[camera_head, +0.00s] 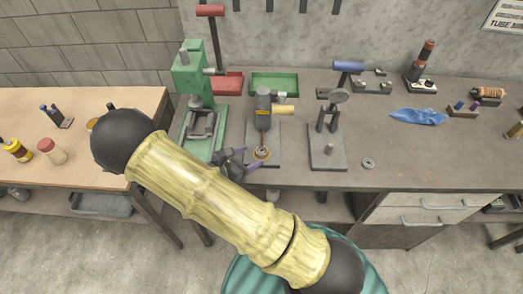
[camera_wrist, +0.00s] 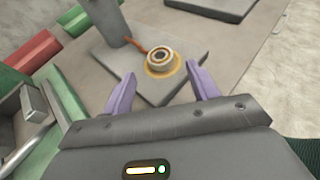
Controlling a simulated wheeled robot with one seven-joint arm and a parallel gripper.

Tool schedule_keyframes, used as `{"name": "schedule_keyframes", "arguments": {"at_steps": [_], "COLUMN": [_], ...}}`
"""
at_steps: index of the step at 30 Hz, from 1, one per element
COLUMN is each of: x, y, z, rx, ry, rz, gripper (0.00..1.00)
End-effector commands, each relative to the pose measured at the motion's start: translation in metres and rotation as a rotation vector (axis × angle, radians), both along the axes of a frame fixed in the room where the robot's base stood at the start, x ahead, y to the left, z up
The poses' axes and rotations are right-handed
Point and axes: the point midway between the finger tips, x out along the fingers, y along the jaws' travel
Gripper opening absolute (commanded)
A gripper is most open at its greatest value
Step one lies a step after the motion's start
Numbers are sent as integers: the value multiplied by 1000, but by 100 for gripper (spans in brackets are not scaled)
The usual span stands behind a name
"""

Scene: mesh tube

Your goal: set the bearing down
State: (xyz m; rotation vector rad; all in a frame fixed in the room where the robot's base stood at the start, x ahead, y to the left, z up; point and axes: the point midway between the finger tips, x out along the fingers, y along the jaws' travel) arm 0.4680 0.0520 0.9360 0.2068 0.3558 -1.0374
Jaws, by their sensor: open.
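The bearing (camera_wrist: 160,55) is a small pale ring with a dark centre. In the wrist view it sits on an orange-brown round seat on a grey base plate (camera_wrist: 110,60). In the head view the bearing (camera_head: 262,152) shows at the front of that plate, below a grey device with a yellow handle (camera_head: 283,110). My gripper (camera_wrist: 160,82) has two purple fingers, spread apart with nothing between them. The bearing lies just beyond the fingertips, apart from them. In the head view my gripper (camera_head: 241,160) is partly hidden by my arm.
A green press (camera_head: 190,75) stands left of the plate, and a grey stand with a blue handle (camera_head: 347,66) stands right. A loose metal ring (camera_head: 369,163) lies on the grey bench. Red (camera_head: 228,82) and green (camera_head: 275,83) trays are behind.

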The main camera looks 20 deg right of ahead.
Motion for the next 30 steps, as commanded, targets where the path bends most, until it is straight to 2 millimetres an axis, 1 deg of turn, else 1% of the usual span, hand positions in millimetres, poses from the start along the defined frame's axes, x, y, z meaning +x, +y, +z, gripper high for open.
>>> {"name": "schedule_keyframes", "arguments": {"at_steps": [1,3,7,24,26,30], "x": [3,7,14,16,16,16], "y": [-8,-17,-29,-32,-32,-32], "z": [0,-4,-12,-14,-14,-14], "rx": [-5,-5,-2,0,0,0], "ry": [3,3,1,0,0,0], "rz": [-3,-3,-2,-4,-4,-4], "gripper": [59,59,59,59,49,22]}}
